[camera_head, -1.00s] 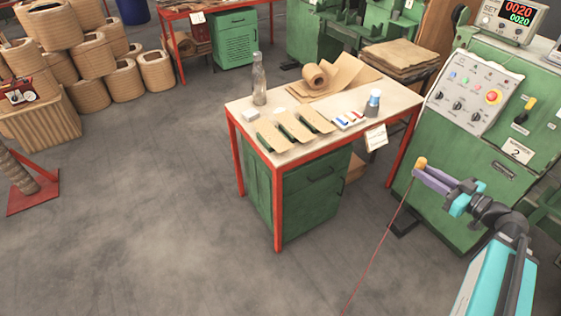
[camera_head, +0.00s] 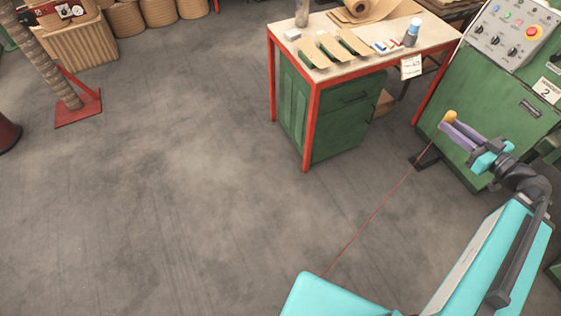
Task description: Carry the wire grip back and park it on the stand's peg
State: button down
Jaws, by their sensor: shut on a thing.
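My gripper (camera_head: 452,123) is at the right of the picture, its purple fingers pointing up and left. It is shut on the wire grip (camera_head: 450,116), a small orange-yellow piece at the fingertips. A thin red wire (camera_head: 381,205) runs from near the grip down and left across the view until my turquoise arm part hides it. The gripper shows in front of the green machine's lower side. No peg can be made out. A tall ribbed column on a red base (camera_head: 80,110) stands at upper left; I cannot tell whether it is the stand.
A red-framed workbench (camera_head: 312,130) with a green cabinet (camera_head: 345,115) stands upper middle, with paper, a bottle and small items on top. A green control machine (camera_head: 460,85) is at right. Cardboard coils (camera_head: 125,18) are at upper left. The grey floor (camera_head: 180,200) is clear at left and centre.

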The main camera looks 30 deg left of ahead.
jog(key=shift+s+d, duration=0.15)
jog(key=shift+s, duration=0.05)
jog(key=shift+a, duration=0.25)
